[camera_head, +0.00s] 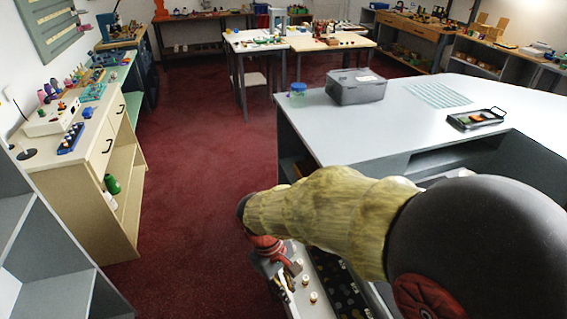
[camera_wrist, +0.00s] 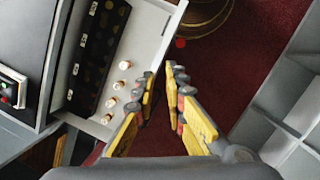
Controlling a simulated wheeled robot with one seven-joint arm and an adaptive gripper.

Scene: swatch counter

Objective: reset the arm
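My arm reaches across the lower right of the head view, over an open drawer. My gripper (camera_wrist: 160,75) shows in the wrist view with yellow-padded fingers apart and nothing between them. In the head view the gripper end (camera_head: 266,252) is low beside the drawer and partly hidden by my arm. The open drawer (camera_wrist: 149,43) lies left of the fingers in the wrist view. It holds a black tray (camera_wrist: 90,55) and several small white-topped pieces (camera_wrist: 118,84).
A grey-topped counter (camera_head: 385,125) fills the right, bearing a lidded grey bin (camera_head: 356,88), a blue-lidded jar (camera_head: 298,90) and a black tray (camera_head: 476,119). A cluttered cream cabinet (camera_head: 75,195) stands left. Red carpet (camera_head: 200,140) between them is clear.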

